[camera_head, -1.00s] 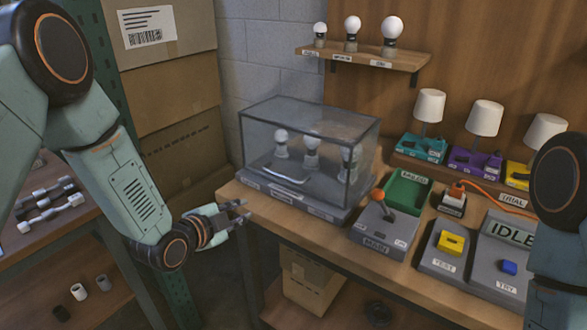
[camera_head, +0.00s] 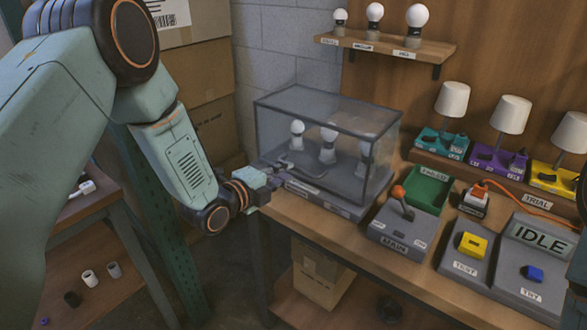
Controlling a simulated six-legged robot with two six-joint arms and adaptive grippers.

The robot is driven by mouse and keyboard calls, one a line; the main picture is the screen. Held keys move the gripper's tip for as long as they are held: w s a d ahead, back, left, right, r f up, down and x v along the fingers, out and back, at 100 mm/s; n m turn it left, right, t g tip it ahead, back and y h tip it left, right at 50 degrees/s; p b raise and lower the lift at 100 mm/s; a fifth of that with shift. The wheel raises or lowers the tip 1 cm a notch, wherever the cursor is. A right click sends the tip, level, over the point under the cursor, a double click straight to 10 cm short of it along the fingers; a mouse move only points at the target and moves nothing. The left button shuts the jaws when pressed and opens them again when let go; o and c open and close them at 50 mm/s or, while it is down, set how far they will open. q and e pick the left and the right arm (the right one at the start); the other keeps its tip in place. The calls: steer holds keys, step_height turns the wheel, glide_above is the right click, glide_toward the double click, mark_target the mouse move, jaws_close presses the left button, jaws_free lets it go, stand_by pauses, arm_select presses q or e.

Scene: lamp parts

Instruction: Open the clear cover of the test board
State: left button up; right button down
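The clear cover (camera_head: 375,116) is a dark-edged transparent box. It stands closed over the grey test board (camera_head: 345,207), with several white bulbs inside. My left gripper (camera_head: 284,170) is at the lower front left of the cover, by its front face. Its fingers are small and overlap the cover's lower edge, so I cannot tell whether they touch it or how far apart they are. The handle low on the front is mostly hidden behind the gripper. My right gripper is out of view.
A box with an orange-knobbed lever (camera_head: 401,205) stands right of the cover, with a green tray (camera_head: 430,190) behind it. A shelf with bulbs (camera_head: 385,46) is above. Three lamps (camera_head: 510,118) stand at the back right. Cardboard boxes (camera_head: 212,128) are behind my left arm.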

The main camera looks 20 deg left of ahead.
mark_target(295, 168)
arm_select(q)
steer(key=x, duration=0.4)
steer(key=shift+s+d, duration=0.1)
steer(key=shift+d, duration=0.1)
steer(key=shift+w, duration=0.35)
steer(key=shift+w+d, duration=0.1)
steer(key=shift+d, duration=0.05)
steer(key=shift+c, duration=1.3)
jaws_close()
